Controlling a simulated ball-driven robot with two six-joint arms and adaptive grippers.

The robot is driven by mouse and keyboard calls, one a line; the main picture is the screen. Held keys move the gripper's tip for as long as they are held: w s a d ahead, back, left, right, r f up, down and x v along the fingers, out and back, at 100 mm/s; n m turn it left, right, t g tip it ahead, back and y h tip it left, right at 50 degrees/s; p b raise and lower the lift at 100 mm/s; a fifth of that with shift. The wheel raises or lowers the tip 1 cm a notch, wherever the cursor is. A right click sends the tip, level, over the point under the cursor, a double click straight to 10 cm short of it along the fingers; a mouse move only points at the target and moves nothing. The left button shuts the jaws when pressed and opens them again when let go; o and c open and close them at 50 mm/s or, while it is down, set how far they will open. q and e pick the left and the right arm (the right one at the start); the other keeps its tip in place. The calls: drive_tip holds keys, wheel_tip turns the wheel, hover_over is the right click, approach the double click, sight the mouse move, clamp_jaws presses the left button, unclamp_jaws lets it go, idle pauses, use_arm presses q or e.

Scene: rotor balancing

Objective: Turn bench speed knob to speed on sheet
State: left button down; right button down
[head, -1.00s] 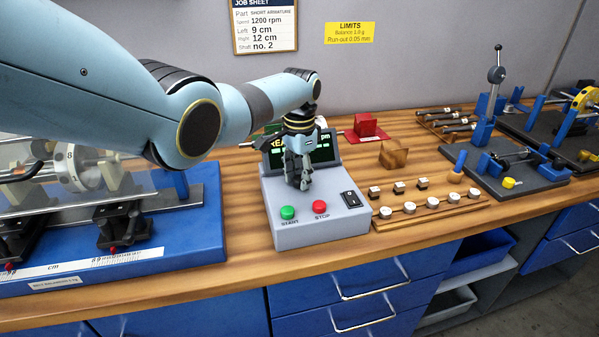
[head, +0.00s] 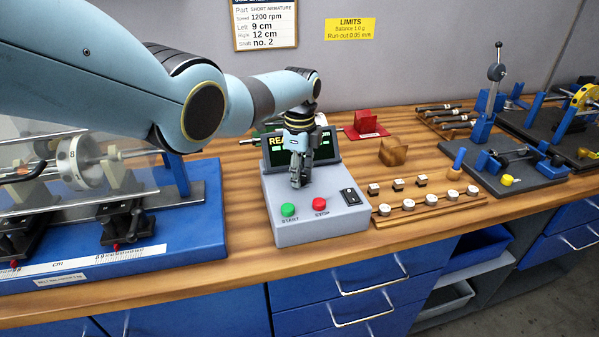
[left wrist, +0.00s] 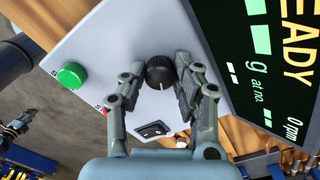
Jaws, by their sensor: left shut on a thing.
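The black speed knob (left wrist: 160,73) sits on the grey control box, with a white mark on its face. My left gripper (left wrist: 158,82) has its fingers on both sides of the knob, shut on it. In the head view my left gripper (head: 298,180) points down at the box (head: 325,222) and hides the knob. The dark display (left wrist: 265,60) reads "READY" and "0 rpm". The job sheet (head: 266,20) on the wall gives the speed as 1200 rpm.
The box carries a green START button (head: 288,211), a red STOP button (head: 319,204) and a black rocker switch (head: 350,196). The blue balancing bench (head: 190,240) stands at the left. A wooden rack with weights (head: 430,206) stands close at the right.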

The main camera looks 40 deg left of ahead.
use_arm(q)
drive_tip(key=m, duration=0.3)
drive_tip(key=shift+w+m, duration=0.1)
drive_tip(key=shift+m, duration=2)
drive_tip(key=c, duration=1)
unclamp_jaws()
wheel_tip(320, 180, up, 12)
drive_tip(key=shift+r, duration=0.1)
